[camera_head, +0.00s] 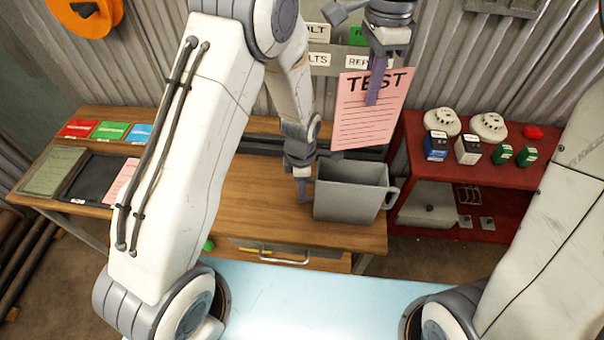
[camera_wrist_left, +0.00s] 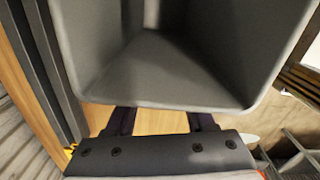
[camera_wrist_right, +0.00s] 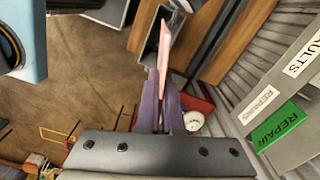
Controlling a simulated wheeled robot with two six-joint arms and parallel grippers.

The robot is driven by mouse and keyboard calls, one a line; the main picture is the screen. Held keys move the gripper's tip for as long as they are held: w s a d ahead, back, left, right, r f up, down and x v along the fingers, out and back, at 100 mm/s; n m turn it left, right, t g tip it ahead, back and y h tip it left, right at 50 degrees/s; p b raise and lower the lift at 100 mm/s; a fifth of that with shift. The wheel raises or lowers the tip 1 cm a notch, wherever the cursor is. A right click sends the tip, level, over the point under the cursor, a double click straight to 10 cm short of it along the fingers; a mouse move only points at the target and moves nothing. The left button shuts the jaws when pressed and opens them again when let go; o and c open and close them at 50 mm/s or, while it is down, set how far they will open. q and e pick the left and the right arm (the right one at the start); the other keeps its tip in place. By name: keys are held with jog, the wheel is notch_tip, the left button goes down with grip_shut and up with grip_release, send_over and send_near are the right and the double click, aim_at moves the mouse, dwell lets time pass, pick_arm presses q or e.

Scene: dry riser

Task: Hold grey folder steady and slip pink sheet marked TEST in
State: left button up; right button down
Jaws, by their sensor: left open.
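The grey folder (camera_head: 346,200), an open-topped box with a handle on its right, stands on the wooden bench. My left gripper (camera_head: 303,188) is low at the folder's left side, fingers apart. In the left wrist view, the folder (camera_wrist_left: 160,65) fills the upper part and hides the ends of the left gripper's (camera_wrist_left: 162,122) fingers; I cannot tell whether they touch it. The pink sheet marked TEST (camera_head: 362,125) hangs upright above the folder. My right gripper (camera_head: 376,90) is shut on it. In the right wrist view the sheet (camera_wrist_right: 165,45) shows edge-on between the right gripper's (camera_wrist_right: 163,90) fingers.
The wooden bench (camera_head: 255,205) holds a dark tray (camera_head: 92,180) with another pink sheet (camera_head: 122,183) at left, and red, green and blue cards behind. A red shelf (camera_head: 480,175) with detectors and small boxes stands at right. Labelled wall holders (camera_head: 320,60) are behind the sheet.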

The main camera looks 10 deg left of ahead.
pick_arm(q)
jog(key=shift+f, duration=1.5)
grip_shut()
grip_release()
notch_tip(320, 180, up, 12)
jog(key=shift+r, duration=0.1)
dwell(0.7)
